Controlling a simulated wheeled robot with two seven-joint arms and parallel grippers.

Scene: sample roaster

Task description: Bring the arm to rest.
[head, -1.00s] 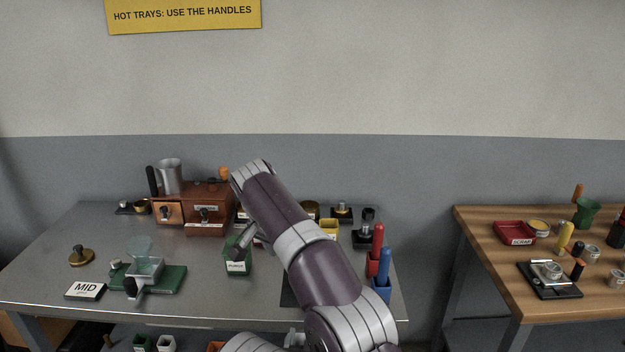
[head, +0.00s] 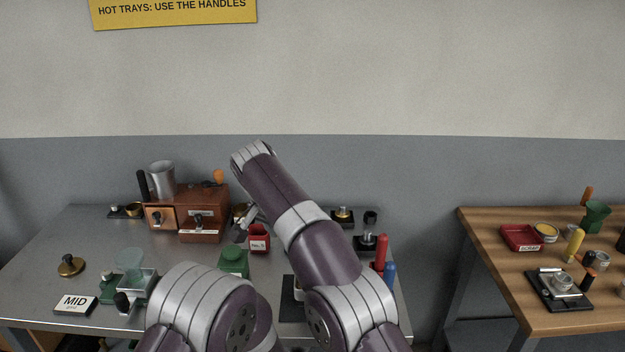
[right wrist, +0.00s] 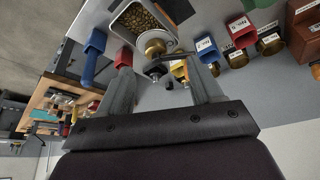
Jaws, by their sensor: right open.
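My right arm rises across the middle of the head view, over the grey table (head: 40,285). Its gripper is mostly hidden there behind my own links. In the right wrist view my right gripper (right wrist: 162,80) is open, its two fingers apart. Nothing is held between them; a dark knob and a brass-coloured part (right wrist: 153,42) show beyond the gap. My left gripper is not in view.
Beyond the fingers are a tray of beans (right wrist: 137,18), a blue holder (right wrist: 95,42) and labelled tins.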

